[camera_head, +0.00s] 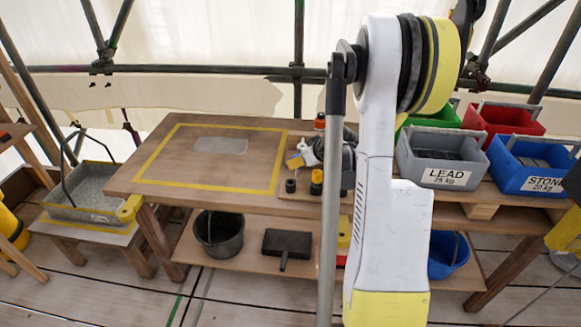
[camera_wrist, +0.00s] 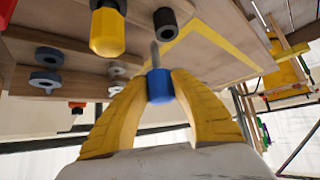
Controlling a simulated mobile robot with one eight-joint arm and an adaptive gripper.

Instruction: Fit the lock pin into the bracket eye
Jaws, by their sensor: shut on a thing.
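My gripper (camera_wrist: 160,92) has yellow fingers. In the wrist view they are closed on the blue grip of the lock pin (camera_wrist: 160,86), whose grey shaft points away from the fingers toward the wooden bench. The pin appears clear of the bench top. In the head view my gripper (camera_head: 296,161) is small, above the right part of the bench beside my white arm. I cannot pick out the bracket eye in either view; my arm covers part of the bench.
The bench (camera_head: 155,165) has a yellow taped outline with a grey plate (camera_head: 220,146). A black hollow cylinder (camera_wrist: 165,24) and a yellow-bodied item (camera_wrist: 107,32) stand near the pin, with grey rings (camera_wrist: 48,57) beyond. Grey (camera_head: 442,155), red and blue bins stand at right.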

